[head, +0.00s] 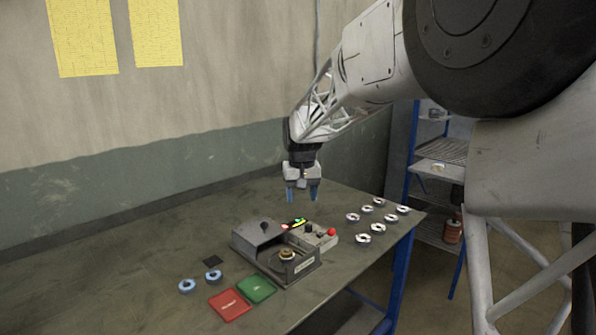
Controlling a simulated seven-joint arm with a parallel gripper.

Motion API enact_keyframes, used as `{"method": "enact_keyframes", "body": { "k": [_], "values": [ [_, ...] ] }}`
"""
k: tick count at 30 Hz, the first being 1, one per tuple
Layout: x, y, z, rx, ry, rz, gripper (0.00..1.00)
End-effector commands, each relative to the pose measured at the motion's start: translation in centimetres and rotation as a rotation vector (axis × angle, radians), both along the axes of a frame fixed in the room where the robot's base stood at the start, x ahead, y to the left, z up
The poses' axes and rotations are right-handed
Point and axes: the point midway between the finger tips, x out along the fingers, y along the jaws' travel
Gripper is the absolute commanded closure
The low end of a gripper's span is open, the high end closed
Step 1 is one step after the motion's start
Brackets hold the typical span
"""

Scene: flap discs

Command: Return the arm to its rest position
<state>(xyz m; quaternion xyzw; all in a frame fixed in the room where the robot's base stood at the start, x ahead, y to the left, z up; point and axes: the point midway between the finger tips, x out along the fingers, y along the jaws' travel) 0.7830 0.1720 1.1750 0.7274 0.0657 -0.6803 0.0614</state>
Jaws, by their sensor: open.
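My gripper (302,193) hangs above the far part of the workbench, fingers pointing down. Its two blue fingertips are apart with nothing between them. The arm reaches in from the upper right, bent down at the wrist.
The workbench (160,245) holds several flap discs (363,240) at right, two blue-rimmed discs (187,286), a red mat (229,304), a green mat (257,289) and a control box with a red button (331,232). A blue-framed shelf (440,150) stands behind right.

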Motion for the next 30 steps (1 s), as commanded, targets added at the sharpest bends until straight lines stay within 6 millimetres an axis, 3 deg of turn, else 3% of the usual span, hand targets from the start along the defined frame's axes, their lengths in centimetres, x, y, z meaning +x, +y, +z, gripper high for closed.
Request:
{"method": "enact_keyframes", "body": {
  "k": [15,30],
  "values": [
    [-12.7,-7.2,3.4,0.006,-0.048,-0.056,0.40],
    [-25.5,-12.4,3.4,0.010,-0.092,-0.110,0.40]
  ]
}}
